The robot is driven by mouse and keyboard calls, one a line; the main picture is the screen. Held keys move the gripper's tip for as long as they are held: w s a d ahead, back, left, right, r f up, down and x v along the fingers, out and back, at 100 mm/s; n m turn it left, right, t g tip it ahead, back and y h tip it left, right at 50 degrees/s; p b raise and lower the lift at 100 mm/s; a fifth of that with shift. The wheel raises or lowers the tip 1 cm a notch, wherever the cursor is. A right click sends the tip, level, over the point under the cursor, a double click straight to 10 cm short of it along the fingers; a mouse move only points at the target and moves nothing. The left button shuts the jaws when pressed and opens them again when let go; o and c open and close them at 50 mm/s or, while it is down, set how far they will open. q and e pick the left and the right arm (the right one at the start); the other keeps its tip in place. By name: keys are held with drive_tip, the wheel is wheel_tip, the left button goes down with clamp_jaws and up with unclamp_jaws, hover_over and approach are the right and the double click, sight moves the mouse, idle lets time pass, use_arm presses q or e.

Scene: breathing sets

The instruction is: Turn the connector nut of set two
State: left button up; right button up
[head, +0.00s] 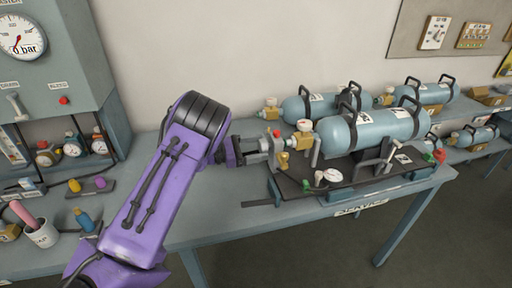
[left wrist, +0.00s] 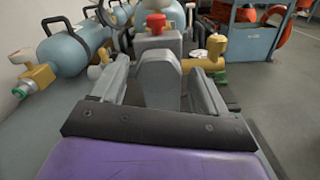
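The nearest breathing set has a large pale blue bottle (head: 375,130) lying on a dark backplate (head: 345,176) on the bench. A brass valve with a pale knob (head: 304,126) is at its left end. The connector nut is not clearly made out, and I cannot read the set's number. My left gripper (head: 270,150) is level at this valve end. In the left wrist view, its fingers (left wrist: 158,68) are apart, on either side of a grey block with a red knob (left wrist: 155,22). I cannot tell whether they touch it. My right gripper is not in view.
More bottles on sets stand behind, one at the back (head: 320,105) and one at the far right (head: 425,93). A brass fitting (left wrist: 210,55) sits close right of the fingers. A gauge cabinet (head: 60,60) and a cup (head: 40,233) are at the left.

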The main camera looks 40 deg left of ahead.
use_arm(q)
drive_tip(key=shift+w+f, duration=0.1)
drive_tip(key=c, duration=0.8)
drive_tip(key=shift+m, duration=0.4)
